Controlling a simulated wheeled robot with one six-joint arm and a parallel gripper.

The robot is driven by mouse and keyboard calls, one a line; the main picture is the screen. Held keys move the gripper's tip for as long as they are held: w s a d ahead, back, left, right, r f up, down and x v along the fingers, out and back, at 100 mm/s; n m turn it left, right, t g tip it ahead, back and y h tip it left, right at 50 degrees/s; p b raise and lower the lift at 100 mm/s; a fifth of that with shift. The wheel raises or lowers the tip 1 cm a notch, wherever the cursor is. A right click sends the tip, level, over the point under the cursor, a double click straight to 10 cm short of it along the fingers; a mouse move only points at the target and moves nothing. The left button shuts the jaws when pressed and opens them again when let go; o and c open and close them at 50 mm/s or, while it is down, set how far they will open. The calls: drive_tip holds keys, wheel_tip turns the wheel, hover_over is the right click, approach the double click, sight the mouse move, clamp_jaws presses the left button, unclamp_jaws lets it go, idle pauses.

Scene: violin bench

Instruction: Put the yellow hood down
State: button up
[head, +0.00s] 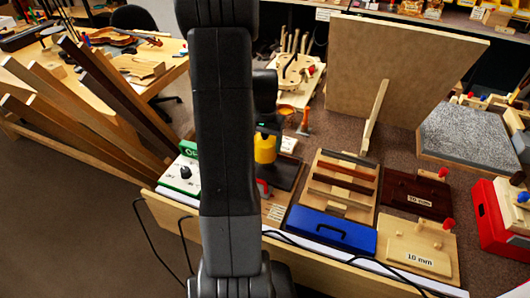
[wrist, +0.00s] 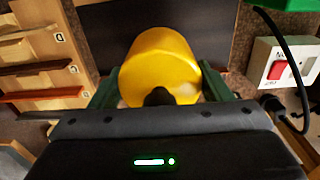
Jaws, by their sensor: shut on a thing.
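The yellow hood (head: 265,150) is a rounded, cup-like piece seen just right of my arm in the head view. In the wrist view the hood (wrist: 163,58) fills the space between the green fingers of my gripper (wrist: 160,86), one on each side. My gripper is shut on it. In the head view my gripper (head: 267,129) is partly hidden behind my arm. A dark flat base (head: 287,172) lies beneath and behind the hood, and a dark panel (wrist: 140,30) shows beyond it in the wrist view. I cannot tell whether the hood touches the base.
A slotted wooden rack (head: 341,184) with dark strips stands right of the hood, and a blue case (head: 331,231) lies in front. A white switch box with a red rocker (wrist: 280,68) and black cable is close by. A green-and-white box (head: 181,174) sits left of my arm.

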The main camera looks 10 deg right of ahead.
drive_tip(key=shift+f, duration=2.35)
drive_tip(key=shift+f, duration=0.15)
drive_tip(key=o, duration=1)
drive_tip(key=shift+o, duration=0.2)
wheel_tip(320, 180, up, 12)
drive_tip(key=shift+r, duration=0.2)
drive_tip(key=shift+f, duration=0.1)
